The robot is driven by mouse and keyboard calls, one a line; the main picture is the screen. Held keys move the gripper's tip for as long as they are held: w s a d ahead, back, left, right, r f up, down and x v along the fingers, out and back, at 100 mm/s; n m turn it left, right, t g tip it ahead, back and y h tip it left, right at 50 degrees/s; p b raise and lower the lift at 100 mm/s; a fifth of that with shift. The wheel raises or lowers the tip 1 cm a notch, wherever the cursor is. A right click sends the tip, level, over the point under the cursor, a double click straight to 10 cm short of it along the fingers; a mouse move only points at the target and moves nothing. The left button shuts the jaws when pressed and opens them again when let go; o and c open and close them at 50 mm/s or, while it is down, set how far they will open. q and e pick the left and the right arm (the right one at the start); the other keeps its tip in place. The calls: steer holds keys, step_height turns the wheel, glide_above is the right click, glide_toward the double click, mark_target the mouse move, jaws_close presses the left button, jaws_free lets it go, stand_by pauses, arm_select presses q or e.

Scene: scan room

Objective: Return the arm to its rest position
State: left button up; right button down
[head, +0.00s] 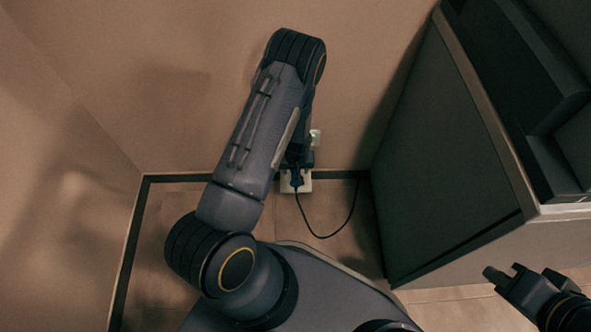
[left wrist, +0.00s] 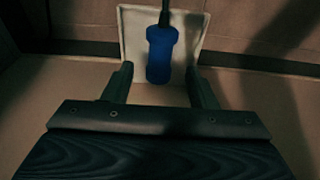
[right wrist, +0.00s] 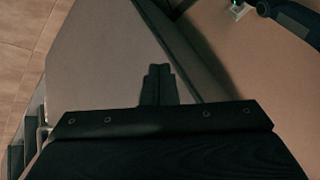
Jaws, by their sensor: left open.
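My left arm reaches across the head view to the wall, with the left gripper (head: 299,160) low by a white socket plate (head: 303,185). In the left wrist view the left gripper (left wrist: 158,75) is open, one finger to each side of a blue plug (left wrist: 160,55), with gaps between the fingers and the plug. The plug stands in front of the white plate (left wrist: 135,35). A dark cable (head: 348,218) hangs from it in a loop. My right gripper (head: 505,275) is at the lower right; in the right wrist view its fingers (right wrist: 158,72) are together with nothing between them.
A large grey-green cabinet (head: 440,160) stands to the right of the left arm, with a dark machine (head: 525,90) at the upper right. Plain walls (head: 170,80) close in at the left and back. A small white fitting (head: 316,138) is above the plate.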

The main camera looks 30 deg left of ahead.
arm_select(q)
steer(key=r, duration=0.2)
steer(key=r+p, duration=0.1)
steer(key=shift+s+d+r, duration=0.15)
steer(key=shift+s+r, duration=0.1)
steer(key=shift+r, duration=0.05)
steer(key=s+d+r+t+h, duration=0.1)
steer(key=s+d+r+h, duration=0.1)
steer(key=r, duration=1.1)
steer(key=s+d+r+t+h, duration=0.1)
steer(key=s+r+h, duration=0.1)
steer(key=r, duration=1.2)
steer(key=s+d+r+m+t, duration=0.1)
steer(key=s+d+r+m, duration=0.1)
steer(key=s+r, duration=0.55)
steer(key=s+d+r+m+t, duration=0.1)
steer(key=s+d+r+m, duration=0.2)
steer(key=s, duration=0.7)
step_height(320, 180, up, 37)
steer(key=a+p, duration=0.1)
steer(key=p, duration=3.5)
steer(key=shift+w+a+h, duration=0.15)
steer(key=shift+w+h, duration=0.05)
steer(key=shift+h, duration=0.2)
steer(key=shift+f, duration=0.1)
